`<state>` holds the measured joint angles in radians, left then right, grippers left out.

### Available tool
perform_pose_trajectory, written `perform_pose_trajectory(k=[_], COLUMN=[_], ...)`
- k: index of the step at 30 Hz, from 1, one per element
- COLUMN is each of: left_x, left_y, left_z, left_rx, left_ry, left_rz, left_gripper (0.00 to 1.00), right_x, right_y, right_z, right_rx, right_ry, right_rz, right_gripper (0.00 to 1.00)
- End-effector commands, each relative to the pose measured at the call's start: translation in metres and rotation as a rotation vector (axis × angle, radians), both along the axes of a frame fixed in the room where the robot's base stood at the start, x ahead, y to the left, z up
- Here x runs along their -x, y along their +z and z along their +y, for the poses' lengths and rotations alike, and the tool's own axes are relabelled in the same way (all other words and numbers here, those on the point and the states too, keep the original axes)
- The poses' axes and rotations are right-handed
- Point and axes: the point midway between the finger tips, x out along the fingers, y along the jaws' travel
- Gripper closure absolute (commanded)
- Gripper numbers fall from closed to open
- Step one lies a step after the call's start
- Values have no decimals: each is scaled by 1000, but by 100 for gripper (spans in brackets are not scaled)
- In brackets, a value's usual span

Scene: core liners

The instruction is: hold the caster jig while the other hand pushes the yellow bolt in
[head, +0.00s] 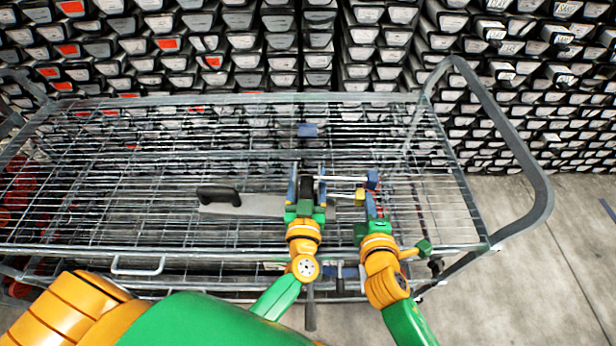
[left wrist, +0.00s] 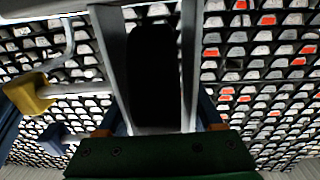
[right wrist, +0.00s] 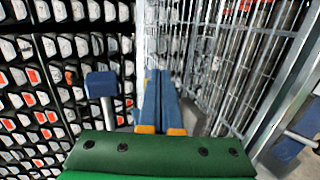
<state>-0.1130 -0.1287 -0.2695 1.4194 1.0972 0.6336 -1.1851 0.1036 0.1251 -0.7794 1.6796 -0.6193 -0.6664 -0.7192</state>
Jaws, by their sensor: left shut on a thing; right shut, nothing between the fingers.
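The caster jig shows as a black wheel (head: 307,187) between grey plates; the wheel fills the middle of the left wrist view (left wrist: 152,80). My left gripper (head: 305,200) is shut on the jig above the wire cart, its blue fingers on either side. The yellow bolt (head: 360,195) has a yellow block head to the jig's right, and its shank runs left toward the jig; its head also shows in the left wrist view (left wrist: 32,93). How deep it sits is unclear. My right gripper (head: 372,207) is shut and empty, close beside the yellow head; contact is unclear.
A blue-headed bar (head: 372,178) lies just beyond the yellow bolt; a blue head shows in the right wrist view (right wrist: 101,85). A black-handled flat tool (head: 220,195) lies left of the jig. The wire cart (head: 120,210) has a raised handle (head: 540,190) at right. Stacked liners line the back.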

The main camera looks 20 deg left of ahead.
Motion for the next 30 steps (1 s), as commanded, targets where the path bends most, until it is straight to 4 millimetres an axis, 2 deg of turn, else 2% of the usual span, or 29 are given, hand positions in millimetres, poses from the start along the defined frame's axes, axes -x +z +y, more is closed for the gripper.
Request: perform_pose_trajectory(k=[13,30], left_x=[0,0], left_y=[0,0], left_z=[-2,-2], left_rx=[0,1], left_ry=[-4,-5], left_rz=[1,2], left_gripper=[100,100], right_x=[7,8], right_y=[0,1], right_z=[22,25], right_rx=[-4,-3], right_ry=[5,4], right_rz=[-1,-1], right_gripper=[100,100])
